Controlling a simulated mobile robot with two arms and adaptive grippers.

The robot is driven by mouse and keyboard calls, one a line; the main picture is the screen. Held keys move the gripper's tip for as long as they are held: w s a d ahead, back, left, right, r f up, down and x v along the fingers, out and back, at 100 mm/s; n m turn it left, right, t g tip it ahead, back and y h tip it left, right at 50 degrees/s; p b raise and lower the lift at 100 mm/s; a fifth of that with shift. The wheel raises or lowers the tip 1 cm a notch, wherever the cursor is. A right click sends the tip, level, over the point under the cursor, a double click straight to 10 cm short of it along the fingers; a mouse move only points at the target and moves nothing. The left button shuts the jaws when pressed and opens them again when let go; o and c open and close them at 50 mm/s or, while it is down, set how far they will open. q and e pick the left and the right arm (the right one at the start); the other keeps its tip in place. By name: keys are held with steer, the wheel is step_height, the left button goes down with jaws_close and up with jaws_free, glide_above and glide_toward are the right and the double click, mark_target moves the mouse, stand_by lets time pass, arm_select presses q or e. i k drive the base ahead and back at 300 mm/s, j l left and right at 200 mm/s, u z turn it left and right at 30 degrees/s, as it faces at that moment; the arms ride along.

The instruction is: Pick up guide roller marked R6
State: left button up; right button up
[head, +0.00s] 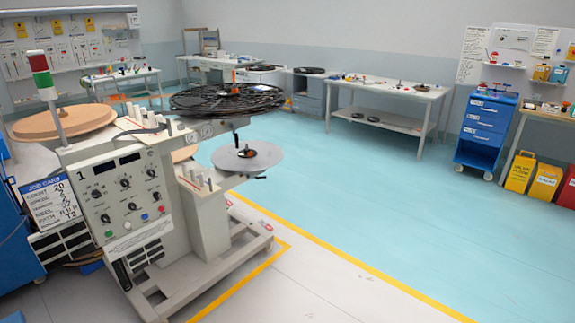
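No mark R6 can be read in the head view, so I cannot tell which part is that guide roller. A rewind machine (128,200) marked 1 stands at the left, with knobs on its front panel. Several short pale upright posts (193,175) stand on its right side; they may be rollers, but any marks are too small to read. A large black spoked reel (228,98) sits on its top, and a grey disc (247,158) lies lower at its right. Neither of my grippers shows in this view.
A white workbench (385,87) with small items stands at the back. A blue drawer cart (486,132) and yellow, orange and red bins (543,185) stand at the right. The blue floor (400,210) between is clear. A yellow line (350,263) crosses the floor.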

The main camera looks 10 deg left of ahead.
mark_target(200, 176)
steer(key=i+j+u, duration=0.15)
steer(key=i+u, duration=0.7)
